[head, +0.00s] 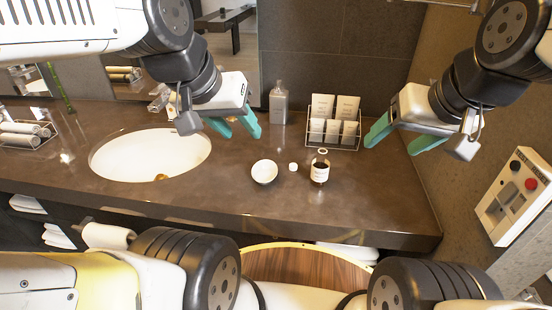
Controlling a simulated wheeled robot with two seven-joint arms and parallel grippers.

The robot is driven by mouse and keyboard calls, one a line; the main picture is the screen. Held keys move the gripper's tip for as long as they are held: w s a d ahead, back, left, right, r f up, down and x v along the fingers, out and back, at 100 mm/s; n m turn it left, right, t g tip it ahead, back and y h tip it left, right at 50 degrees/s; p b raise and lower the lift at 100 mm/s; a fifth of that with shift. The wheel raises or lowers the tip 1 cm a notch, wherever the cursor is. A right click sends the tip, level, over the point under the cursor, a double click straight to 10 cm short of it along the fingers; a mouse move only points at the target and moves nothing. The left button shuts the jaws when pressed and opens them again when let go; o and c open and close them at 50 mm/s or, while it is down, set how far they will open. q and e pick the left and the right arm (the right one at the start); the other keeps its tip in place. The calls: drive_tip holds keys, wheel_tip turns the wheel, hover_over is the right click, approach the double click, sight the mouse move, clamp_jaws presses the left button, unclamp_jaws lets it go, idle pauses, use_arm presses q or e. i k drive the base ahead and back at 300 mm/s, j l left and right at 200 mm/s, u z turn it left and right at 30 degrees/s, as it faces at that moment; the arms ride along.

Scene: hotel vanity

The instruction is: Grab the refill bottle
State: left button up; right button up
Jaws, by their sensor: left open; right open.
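A tall grey translucent bottle (278,104) stands upright at the back of the counter, near the wall. I cannot tell from the labels which one is the refill bottle. My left gripper (237,131) is open and empty, with teal fingers above the counter, left of the grey bottle.
A small white bowl (264,172) and a white cap-like piece (293,167) sit left of the dark bottle. A wire rack (334,139) with packets and cups stands behind. The sink (150,157) lies left. The counter's front right (385,205) is clear.

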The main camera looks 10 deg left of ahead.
sight(321, 162)
drive_tip(key=k+j+z, duration=0.15)
drive_tip(key=j, duration=0.3)
drive_tip(key=j+z, duration=0.1)
drive_tip(key=j, duration=0.3)
drive_tip(key=k+j+z, duration=0.15)
drive_tip(key=j, duration=0.25)
drive_tip(key=k+j+z, duration=0.15)
drive_tip(key=j, duration=0.25)
drive_tip(key=k+j+z, duration=0.1)
drive_tip(key=j, duration=0.25)
drive_tip(key=k, duration=0.1)
